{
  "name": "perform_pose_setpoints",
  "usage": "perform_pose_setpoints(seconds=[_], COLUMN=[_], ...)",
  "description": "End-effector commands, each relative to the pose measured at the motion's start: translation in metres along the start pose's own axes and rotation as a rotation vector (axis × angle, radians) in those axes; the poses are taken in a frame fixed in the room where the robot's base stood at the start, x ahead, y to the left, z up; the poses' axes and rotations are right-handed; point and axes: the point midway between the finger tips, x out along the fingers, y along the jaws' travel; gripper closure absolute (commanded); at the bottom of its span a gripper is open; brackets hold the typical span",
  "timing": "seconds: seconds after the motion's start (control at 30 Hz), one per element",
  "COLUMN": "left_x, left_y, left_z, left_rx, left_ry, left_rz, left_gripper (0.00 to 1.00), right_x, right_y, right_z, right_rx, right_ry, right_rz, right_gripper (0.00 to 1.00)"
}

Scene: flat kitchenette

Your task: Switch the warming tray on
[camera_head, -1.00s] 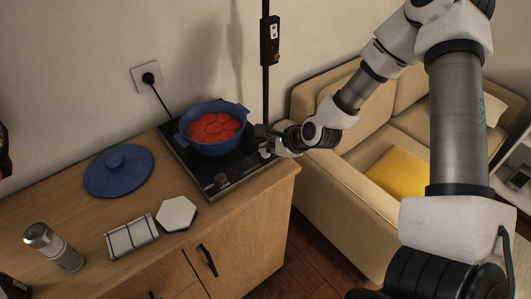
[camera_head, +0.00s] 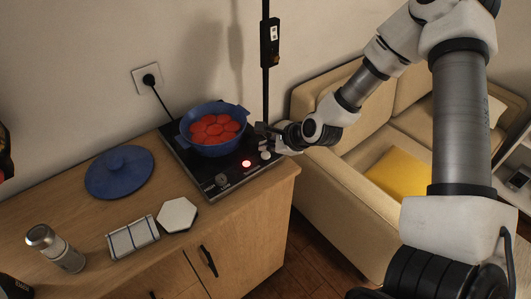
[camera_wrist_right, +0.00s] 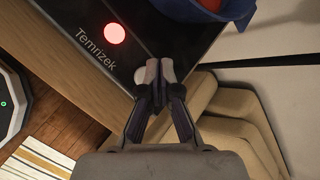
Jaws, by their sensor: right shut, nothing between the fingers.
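The warming tray (camera_head: 205,180) is a black flat plate on the wooden counter, and it also shows in the right wrist view (camera_wrist_right: 150,45). A red light (camera_head: 246,163) glows on its front strip; in the wrist view the light (camera_wrist_right: 115,33) sits beside the word "Temrizek". A blue pot (camera_head: 212,128) with red round pieces in it stands on the tray. My right gripper (camera_head: 264,136) is shut and empty at the tray's right end. In the wrist view its fingertips (camera_wrist_right: 160,70) are together by a pale knob (camera_wrist_right: 141,76); whether they touch it I cannot tell. My left gripper is not in view.
A blue lid (camera_head: 119,172), a folded cloth (camera_head: 132,238), a white hexagonal tile (camera_head: 177,214) and a metal flask (camera_head: 55,248) are on the counter. A black cord runs to a wall socket (camera_head: 147,77). A beige sofa (camera_head: 345,200) stands to the right.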

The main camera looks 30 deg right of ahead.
Motion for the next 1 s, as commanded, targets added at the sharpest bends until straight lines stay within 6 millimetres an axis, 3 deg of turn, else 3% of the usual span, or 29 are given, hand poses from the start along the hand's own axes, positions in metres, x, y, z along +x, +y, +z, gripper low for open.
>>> perform_pose_setpoints(seconds=[0.5,1.0], left_x=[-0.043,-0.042], left_y=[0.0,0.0], left_z=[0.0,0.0], left_rx=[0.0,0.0], left_ry=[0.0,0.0], left_rz=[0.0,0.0], left_gripper=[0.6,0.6], right_x=[-0.042,-0.041], right_y=[-0.031,-0.03], right_z=[0.03,0.03], right_rx=[0.001,0.0], right_ry=[-0.001,0.0], right_rz=[-0.001,-0.001], right_gripper=[1.0,1.0])
